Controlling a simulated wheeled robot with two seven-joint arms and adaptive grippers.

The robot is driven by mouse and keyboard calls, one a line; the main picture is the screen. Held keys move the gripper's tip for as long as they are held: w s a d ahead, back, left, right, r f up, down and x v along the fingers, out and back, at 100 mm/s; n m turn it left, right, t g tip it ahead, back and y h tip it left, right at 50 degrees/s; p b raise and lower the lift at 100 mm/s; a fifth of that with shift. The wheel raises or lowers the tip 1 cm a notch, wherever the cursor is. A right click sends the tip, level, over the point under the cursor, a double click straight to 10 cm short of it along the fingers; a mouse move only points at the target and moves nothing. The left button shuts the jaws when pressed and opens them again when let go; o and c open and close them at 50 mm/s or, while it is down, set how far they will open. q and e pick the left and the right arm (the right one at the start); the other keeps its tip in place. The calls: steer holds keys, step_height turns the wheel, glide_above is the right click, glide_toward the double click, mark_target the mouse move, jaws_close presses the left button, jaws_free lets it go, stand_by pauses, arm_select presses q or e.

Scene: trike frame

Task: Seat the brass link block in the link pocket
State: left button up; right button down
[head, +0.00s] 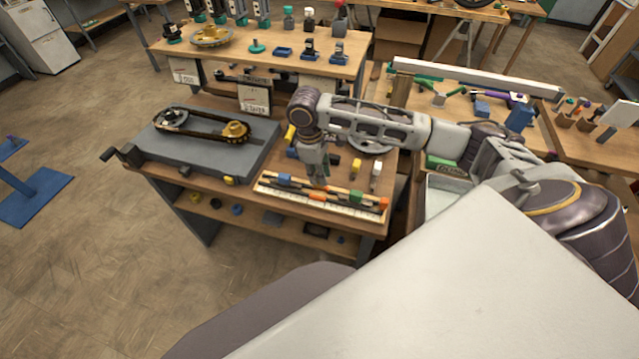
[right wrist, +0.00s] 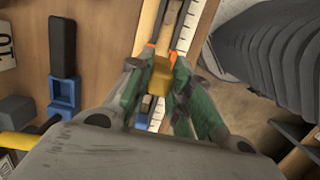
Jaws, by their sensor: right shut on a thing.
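My right gripper (head: 318,182) points down over the near edge of the bench. In the right wrist view its green-padded fingers (right wrist: 160,66) are shut on a small yellow-brass block (right wrist: 159,78), which I take to be the brass link block. The block is hidden by the fingers in the head view. Below the gripper lies a long strip rack (head: 345,207) with a ruled white edge and coloured blocks; I cannot tell whether the brass block touches it. I cannot make out the link pocket. My left gripper is not in view.
A chain on sprockets (head: 205,127) lies on a grey plate (head: 255,152) to the left. Yellow and white upright pieces (head: 376,170) stand close to the right of the gripper. A blue holder (right wrist: 64,92) stands beside it in the wrist view. A second bench (head: 345,62) is behind.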

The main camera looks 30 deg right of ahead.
steer(key=shift+f, duration=2.4)
steer(key=shift+f, duration=0.1)
steer(key=c, duration=1.3)
jaws_free()
step_height(320, 180, up, 12)
steer(key=w+a, duration=0.1)
steer(key=shift+w, duration=0.2)
steer(key=shift+a, duration=0.2)
